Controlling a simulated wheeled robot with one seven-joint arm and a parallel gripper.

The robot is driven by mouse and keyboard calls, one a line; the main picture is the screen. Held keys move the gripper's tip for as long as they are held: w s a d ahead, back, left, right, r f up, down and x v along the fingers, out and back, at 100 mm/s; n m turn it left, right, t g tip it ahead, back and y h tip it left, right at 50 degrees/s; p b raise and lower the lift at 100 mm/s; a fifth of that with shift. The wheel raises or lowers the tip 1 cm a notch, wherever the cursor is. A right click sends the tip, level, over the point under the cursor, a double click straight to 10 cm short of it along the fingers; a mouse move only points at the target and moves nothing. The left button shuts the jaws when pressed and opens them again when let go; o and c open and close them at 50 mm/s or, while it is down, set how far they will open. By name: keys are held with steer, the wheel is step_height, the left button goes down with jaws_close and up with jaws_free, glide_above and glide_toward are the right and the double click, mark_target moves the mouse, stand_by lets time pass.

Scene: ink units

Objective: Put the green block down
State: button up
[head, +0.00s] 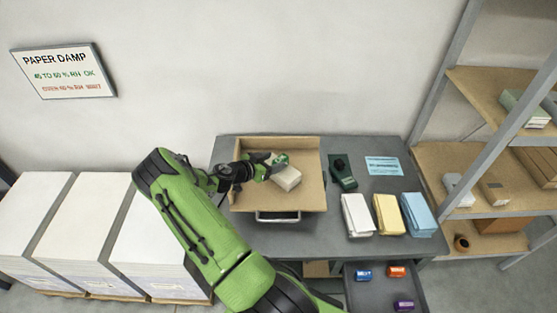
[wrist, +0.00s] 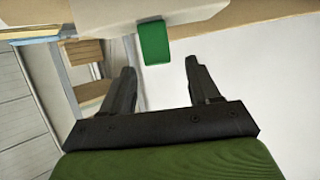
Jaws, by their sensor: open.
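The green block (head: 281,159) is at the far side of a white block (head: 288,179), inside a shallow brown tray (head: 308,198) on the grey table. In the wrist view the green block (wrist: 154,42) overlaps the edge of the white block (wrist: 105,15); whether it rests on it or beside it I cannot tell. My gripper (head: 268,164) reaches in from the left, low over the tray. In the wrist view its two fingers (wrist: 160,66) are spread apart, with the green block just past their tips and nothing held between them.
A dark green device (head: 342,172) and a blue card (head: 383,166) lie right of the tray. White (head: 357,215), yellow (head: 388,214) and blue (head: 417,213) paper stacks stand at the front right. An open drawer (head: 380,292) holds coloured cartridges. Shelving (head: 480,160) stands at right.

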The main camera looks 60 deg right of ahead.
steer(key=v, duration=0.8)
steer(key=shift+b, duration=0.4)
